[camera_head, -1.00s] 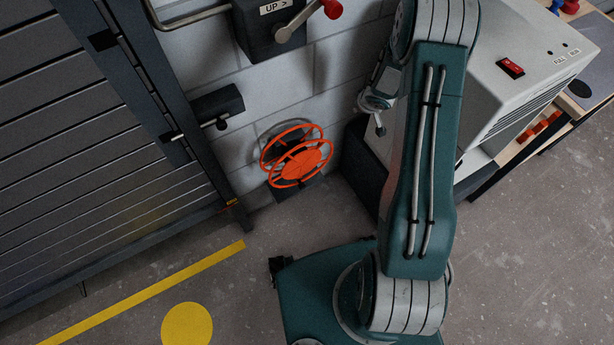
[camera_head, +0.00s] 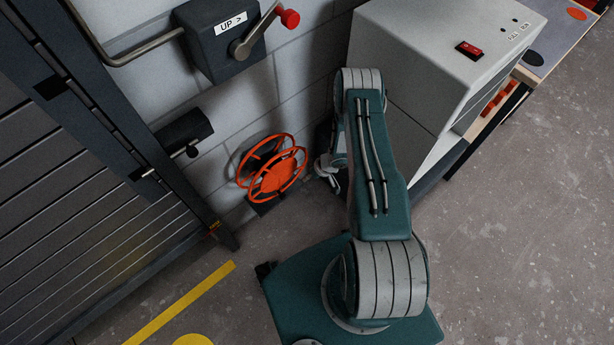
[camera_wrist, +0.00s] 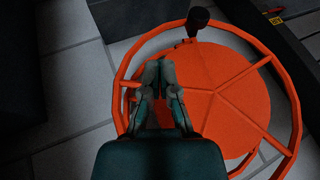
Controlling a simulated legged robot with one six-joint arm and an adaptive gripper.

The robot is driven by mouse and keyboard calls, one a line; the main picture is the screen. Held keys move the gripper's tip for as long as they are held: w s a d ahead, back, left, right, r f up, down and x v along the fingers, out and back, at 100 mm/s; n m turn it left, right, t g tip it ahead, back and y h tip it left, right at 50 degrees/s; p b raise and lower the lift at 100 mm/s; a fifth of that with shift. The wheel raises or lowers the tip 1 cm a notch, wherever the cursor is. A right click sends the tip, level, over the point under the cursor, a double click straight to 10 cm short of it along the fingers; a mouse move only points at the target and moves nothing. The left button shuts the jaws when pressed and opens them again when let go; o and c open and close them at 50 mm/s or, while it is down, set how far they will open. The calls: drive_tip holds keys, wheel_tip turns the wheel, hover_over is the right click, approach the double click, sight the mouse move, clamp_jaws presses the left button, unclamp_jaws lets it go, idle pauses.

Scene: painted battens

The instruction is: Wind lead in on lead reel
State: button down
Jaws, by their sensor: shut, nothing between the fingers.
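The lead reel (camera_head: 278,172) is an orange spoked wheel pair low by the pale block wall, left of my arm in the head view. In the wrist view the reel (camera_wrist: 230,110) fills the middle and right, with an orange rim, spokes and a round disc. A dark crank knob (camera_wrist: 198,20) stands at its rim, at the top of the wrist view. My gripper (camera_wrist: 159,68) is shut and empty, in front of the reel's left part, apart from the knob. In the head view my gripper (camera_head: 330,170) is close to the reel's right side. I cannot make out any lead.
A dark box with a red-knobbed crank (camera_head: 243,48), marked UP, is on the wall above. A slatted shutter (camera_head: 90,235) stands left. A grey cabinet with a red switch (camera_head: 468,50) stands right. Yellow floor marking (camera_head: 180,305) lies at front left; floor at right is clear.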

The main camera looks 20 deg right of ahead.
drive_tip(key=a+f, duration=0.6)
drive_tip(key=shift+w+a, duration=0.15)
drive_tip(key=shift+a, duration=0.2)
drive_tip(key=shift+a, duration=0.15)
